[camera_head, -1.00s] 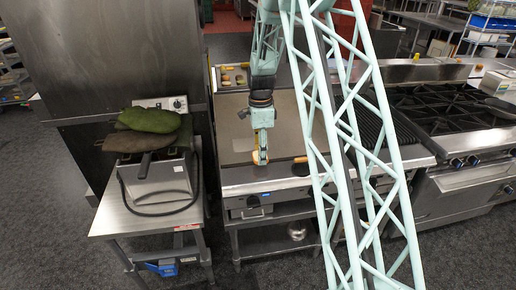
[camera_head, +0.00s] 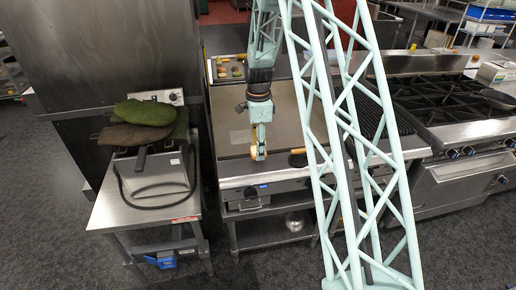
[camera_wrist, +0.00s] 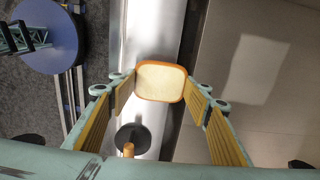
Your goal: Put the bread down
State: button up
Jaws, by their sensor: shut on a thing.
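A slice of white bread with a brown crust (camera_wrist: 161,82) is held between the two fingers of my gripper (camera_wrist: 160,80) in the wrist view. In the head view my gripper (camera_head: 259,150) hangs near the front of the flat griddle (camera_head: 283,112), with the bread (camera_head: 256,153) small at its tips. In the wrist view the bread overlaps the shiny metal front strip, with the griddle plate (camera_wrist: 255,85) to its right. I cannot tell the height of the bread above the surface.
A dark round tool with a wooden handle (camera_wrist: 130,137) lies close by. A tray with several food pieces (camera_head: 230,68) is behind the griddle. A fryer (camera_head: 152,176) with green and brown mitts (camera_head: 145,113) stands left. Stove burners (camera_head: 447,105) are right. The griddle's middle is clear.

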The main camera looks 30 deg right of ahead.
jog(key=p, duration=0.4)
jog(key=shift+r, duration=0.25)
jog(key=p, duration=0.6)
dwell(0.4)
jog(key=shift+f, duration=0.1)
dwell(0.3)
jog(key=p, duration=0.3)
send_over(251, 140)
jog(key=shift+s+a+f, duration=0.1)
jog(key=shift+f, duration=0.65)
jog(key=shift+f, duration=0.1)
jog(key=shift+f, duration=1.65)
jog(key=shift+f, duration=0.2)
jog(key=o, duration=0.7)
